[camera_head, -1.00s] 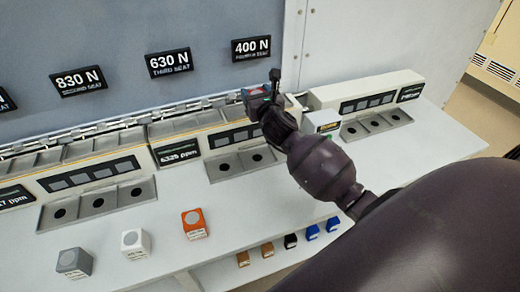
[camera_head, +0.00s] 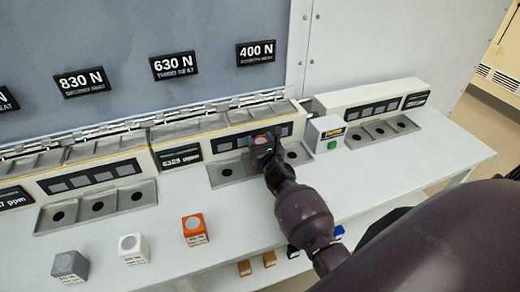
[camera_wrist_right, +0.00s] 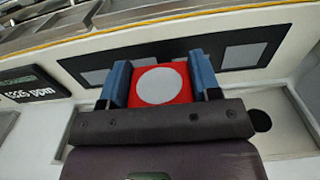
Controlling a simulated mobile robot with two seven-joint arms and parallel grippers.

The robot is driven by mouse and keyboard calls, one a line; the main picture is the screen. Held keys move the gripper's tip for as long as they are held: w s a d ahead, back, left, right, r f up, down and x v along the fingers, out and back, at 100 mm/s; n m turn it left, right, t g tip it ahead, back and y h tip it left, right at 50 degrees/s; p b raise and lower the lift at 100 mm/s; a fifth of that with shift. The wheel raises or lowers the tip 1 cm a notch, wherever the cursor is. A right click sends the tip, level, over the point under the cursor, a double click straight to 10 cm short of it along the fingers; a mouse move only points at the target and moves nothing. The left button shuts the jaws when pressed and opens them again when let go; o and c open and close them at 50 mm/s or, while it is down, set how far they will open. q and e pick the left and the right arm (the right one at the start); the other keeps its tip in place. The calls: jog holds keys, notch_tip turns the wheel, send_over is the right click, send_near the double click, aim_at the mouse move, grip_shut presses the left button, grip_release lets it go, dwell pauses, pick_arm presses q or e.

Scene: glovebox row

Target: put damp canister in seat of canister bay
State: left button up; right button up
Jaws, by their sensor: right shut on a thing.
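My right gripper (camera_head: 262,143) is shut on a red canister (camera_wrist_right: 161,85), a block with a pale round disc on its top face. In the wrist view the blue fingers are on its two sides. The gripper is over the middle of a canister bay (camera_head: 228,184) beside the "6325 ppm" display (camera_head: 179,155). The left seat hole (camera_head: 226,172) and right seat hole (camera_head: 292,155) show empty. The middle seat is hidden by my gripper, so I cannot tell whether the canister touches it. My left gripper is not in view.
Orange (camera_head: 195,231), white (camera_head: 134,248) and grey (camera_head: 70,266) blocks stand on the front of the bench. A grey box with a green button (camera_head: 326,134) stands close right of the bay. Other bays lie at left (camera_head: 98,206) and right (camera_head: 382,128). Small blocks are on a lower shelf.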

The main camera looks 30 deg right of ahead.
notch_tip(320, 180, down, 2)
jog(key=shift+f+b, duration=0.2)
jog(key=shift+b, duration=0.1)
jog(key=shift+f, duration=0.15)
jog(key=shift+f, duration=0.1)
jog(key=o, duration=1)
jog(key=shift+s, duration=0.2)
jog(key=v, duration=1.1)
jog(key=shift+s+a, duration=0.2)
jog(key=shift+s, duration=0.1)
